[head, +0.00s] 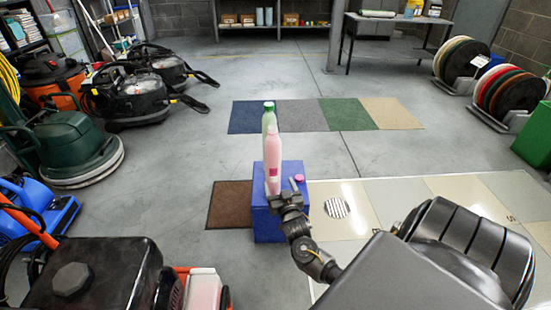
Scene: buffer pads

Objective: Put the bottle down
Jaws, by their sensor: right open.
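A pink bottle (275,160) stands upright over the top of a blue box (267,222). A green bottle (269,120) with a green cap stands just behind it and is partly hidden by it. My right gripper (284,194) is at the box's top, close to the lower part of the pink bottle. Its jaws are open; whether a finger touches the bottle is too small to tell. A small pink round piece (299,177) lies on the box to the right of the bottles. My left gripper is not in view.
A brown mat (229,204) lies left of the box, and coloured mats (295,115) lie behind it. Vacuums (130,95) and a green floor machine (62,145) stand at left. Pad racks (508,92) stand at right. The floor around the box's left and back is mostly clear.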

